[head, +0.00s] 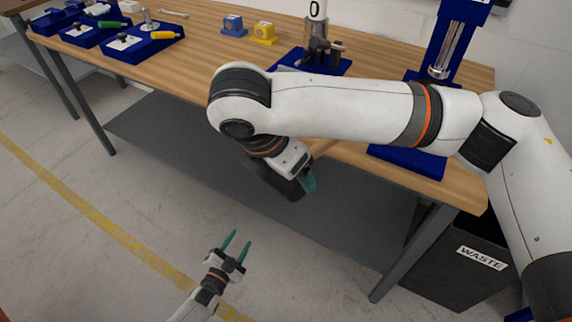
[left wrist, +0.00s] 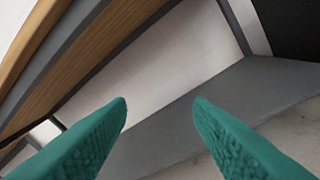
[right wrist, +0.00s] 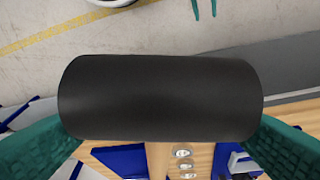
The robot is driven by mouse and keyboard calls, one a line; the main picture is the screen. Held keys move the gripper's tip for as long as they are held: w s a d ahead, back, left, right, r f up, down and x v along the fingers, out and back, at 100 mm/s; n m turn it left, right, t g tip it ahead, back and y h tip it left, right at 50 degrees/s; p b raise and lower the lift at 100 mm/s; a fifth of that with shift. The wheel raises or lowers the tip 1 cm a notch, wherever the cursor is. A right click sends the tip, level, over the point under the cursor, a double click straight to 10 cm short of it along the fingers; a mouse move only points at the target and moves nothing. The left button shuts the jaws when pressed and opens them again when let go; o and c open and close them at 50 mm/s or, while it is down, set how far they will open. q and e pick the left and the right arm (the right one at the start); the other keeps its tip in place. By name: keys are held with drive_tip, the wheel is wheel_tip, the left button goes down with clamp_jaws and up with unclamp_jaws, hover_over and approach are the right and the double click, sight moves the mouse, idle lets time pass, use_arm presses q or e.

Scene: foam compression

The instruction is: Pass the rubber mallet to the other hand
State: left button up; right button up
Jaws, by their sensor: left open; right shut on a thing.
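The rubber mallet has a thick black head (right wrist: 160,98) and a wooden handle (right wrist: 158,160), both clear in the right wrist view. In the head view its dark head (head: 270,178) hangs in front of the bench edge, partly behind my right wrist. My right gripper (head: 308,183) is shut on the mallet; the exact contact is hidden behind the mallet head. My left gripper (head: 241,239) is open and empty, lower and to the left of the mallet, apart from it. Its two teal fingers also show with nothing between them in the left wrist view (left wrist: 161,104).
The wooden workbench (head: 195,60) holds blue tool trays (head: 140,45), a blue block (head: 233,26), a yellow block (head: 264,33) and blue fixtures. A grey lower shelf (head: 190,140) runs beneath. A black waste bin (head: 460,265) stands at right. The floor around my left gripper is clear.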

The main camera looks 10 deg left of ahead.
use_arm(q)
drive_tip(key=s+a+f+n+g+y, duration=0.25)
drive_tip(key=s+f+g, duration=0.25)
drive_tip(key=s+f, duration=0.55)
drive_tip(key=s+f+n+g+y, duration=0.1)
drive_tip(key=s+f+g, duration=0.4)
drive_tip(key=s, duration=0.9)
drive_tip(key=s+f+n+g+y, duration=0.1)
drive_tip(key=s+f+n+g, duration=0.3)
drive_tip(key=s+f, duration=0.4)
drive_tip(key=s+a+g, duration=0.1)
drive_tip(key=s, duration=0.6)
drive_tip(key=shift+g, duration=0.3)
drive_tip(key=shift+s+n, duration=0.1)
drive_tip(key=shift+n, duration=0.15)
